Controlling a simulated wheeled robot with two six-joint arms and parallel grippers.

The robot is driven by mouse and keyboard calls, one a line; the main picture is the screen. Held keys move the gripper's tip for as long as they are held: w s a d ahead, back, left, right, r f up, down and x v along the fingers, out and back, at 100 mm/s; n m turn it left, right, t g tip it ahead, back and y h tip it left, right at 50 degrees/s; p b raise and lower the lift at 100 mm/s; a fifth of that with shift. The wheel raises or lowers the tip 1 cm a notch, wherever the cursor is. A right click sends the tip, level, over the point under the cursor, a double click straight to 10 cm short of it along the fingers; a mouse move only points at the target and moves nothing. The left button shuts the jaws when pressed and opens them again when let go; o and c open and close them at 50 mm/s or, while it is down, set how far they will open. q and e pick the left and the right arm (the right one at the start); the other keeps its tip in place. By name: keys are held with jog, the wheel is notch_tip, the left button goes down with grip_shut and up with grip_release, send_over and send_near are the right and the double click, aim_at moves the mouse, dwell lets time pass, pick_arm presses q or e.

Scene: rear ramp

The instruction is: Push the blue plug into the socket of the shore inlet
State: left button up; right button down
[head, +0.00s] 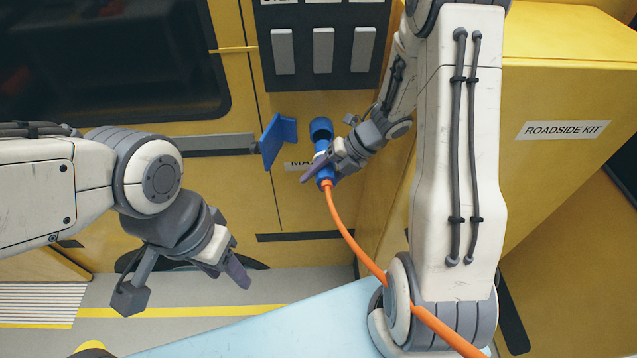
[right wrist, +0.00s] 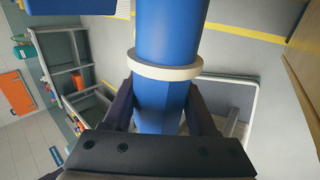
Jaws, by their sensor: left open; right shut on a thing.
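The blue plug (head: 326,175) is held in my right gripper (head: 318,166), with an orange cable running from its lower end. In the right wrist view the plug (right wrist: 160,105) sits between the two fingers, just below a white ring. The blue shore inlet (head: 321,126) is on the yellow wall panel, directly above the plug in the head view. Its blue lid (head: 278,140) stands open to the left. The plug appears lined up with the inlet, but I cannot tell whether its tip is inside the socket. My left gripper (head: 236,272) is open and empty, low on the left.
A dark panel with grey switches (head: 323,50) is above the inlet. A yellow roadside kit box (head: 560,90) stands to the right. The orange cable (head: 350,235) hangs down past my right arm. A pale blue surface (head: 250,335) lies below; grey floor is at the lower left.

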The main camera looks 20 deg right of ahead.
aim_at(317, 158)
jog(key=shift+w+d, duration=0.2)
jog(key=shift+w, duration=0.6)
jog(key=shift+p, duration=0.55)
dwell(0.8)
jog(key=shift+w+d+p, duration=0.2)
jog(key=shift+w+p, duration=0.2)
jog(key=shift+w, duration=0.3)
jog(key=shift+w+d+p, duration=0.2)
jog(key=shift+w+p, duration=0.15)
jog(key=shift+w, duration=0.35)
jog(key=shift+w+d, duration=0.1)
jog(key=shift+w, duration=0.2)
jog(key=shift+w+d+p, duration=0.25)
jog(key=shift+w+p, duration=0.3)
jog(key=shift+w, duration=0.3)
jog(key=shift+c, duration=0.6)
grip_release()
jog(key=shift+s, duration=0.1)
